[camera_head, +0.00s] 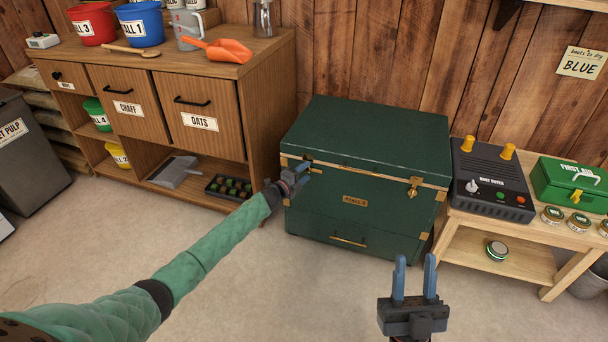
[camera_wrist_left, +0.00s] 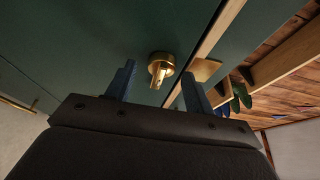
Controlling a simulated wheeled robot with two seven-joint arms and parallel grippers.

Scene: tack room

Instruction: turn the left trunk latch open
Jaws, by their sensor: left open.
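The green trunk (camera_head: 340,222) with brass fittings stands closed against the wall. Its left latch, a round brass piece with a short turn tab (camera_wrist_left: 160,69), shows in the left wrist view; in the head view my gripper mostly hides it. My left gripper (camera_head: 306,166) is open at the trunk's front left, just below the lid. In the wrist view its blue fingers (camera_wrist_left: 158,78) stand on either side of the latch, with gaps showing; I cannot tell whether either touches. The right latch (camera_head: 413,188) shows clear. My right gripper (camera_head: 415,262) is open and empty in front of the trunk.
A wooden cabinet (camera_head: 265,105) with drawers and buckets stands left of the trunk. A low wooden bench (camera_head: 500,258) with a boot dryer (camera_head: 492,183) and a green first aid box (camera_head: 566,183) stands close on the right. The floor in front is clear.

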